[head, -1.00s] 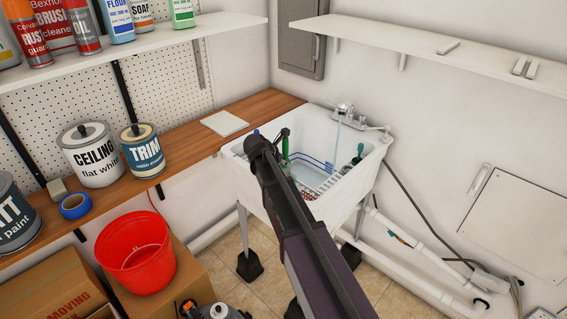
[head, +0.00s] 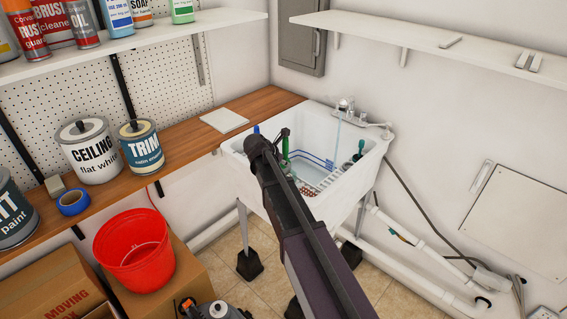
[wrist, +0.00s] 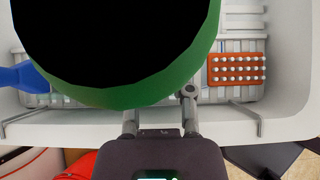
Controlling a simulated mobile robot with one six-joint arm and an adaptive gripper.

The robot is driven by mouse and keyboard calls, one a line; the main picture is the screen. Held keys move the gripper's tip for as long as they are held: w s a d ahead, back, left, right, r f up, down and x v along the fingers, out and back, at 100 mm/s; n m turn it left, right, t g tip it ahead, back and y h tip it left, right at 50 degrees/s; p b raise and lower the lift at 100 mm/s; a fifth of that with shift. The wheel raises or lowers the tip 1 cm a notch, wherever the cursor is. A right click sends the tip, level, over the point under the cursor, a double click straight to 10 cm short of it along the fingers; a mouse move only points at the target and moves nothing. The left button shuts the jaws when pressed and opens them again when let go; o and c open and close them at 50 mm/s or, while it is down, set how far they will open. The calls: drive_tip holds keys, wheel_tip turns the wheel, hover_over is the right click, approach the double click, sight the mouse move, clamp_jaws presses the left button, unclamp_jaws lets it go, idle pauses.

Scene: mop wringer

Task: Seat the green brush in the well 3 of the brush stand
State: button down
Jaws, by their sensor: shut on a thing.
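The green brush (head: 285,149) shows in the head view as a thin upright green piece over the sink, below the end of my arm. In the wrist view, a large green round part with a black face (wrist: 125,85) fills the upper middle, very close to the camera. My gripper (wrist: 160,108) is shut on the green brush, its fingertips partly hidden by it. Pale grey ribbed parts (wrist: 232,94) lie behind the brush in the sink. I cannot tell which of these belong to the brush stand, and well 3 cannot be made out.
The white sink (head: 335,200) surrounds the work area; its front rim (wrist: 75,122) runs below the brush. An orange block with white studs (wrist: 236,68) lies right, a blue piece (wrist: 18,76) left. A dark green-handled item (head: 357,153) stands near the right wall. A red bucket (head: 133,255) is outside.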

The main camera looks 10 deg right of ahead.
sight(284, 139)
drive_tip(key=shift+f+b, duration=0.85)
drive_tip(key=shift+f, duration=0.1)
drive_tip(key=shift+c, duration=2.1)
unclamp_jaws()
drive_tip(key=shift+r, duration=0.2)
wheel_tip(284, 139, up, 11)
drive_tip(key=p, duration=1.1)
drive_tip(key=shift+r+p, duration=0.15)
drive_tip(key=shift+p, duration=0.2)
drive_tip(key=shift+r, duration=0.1)
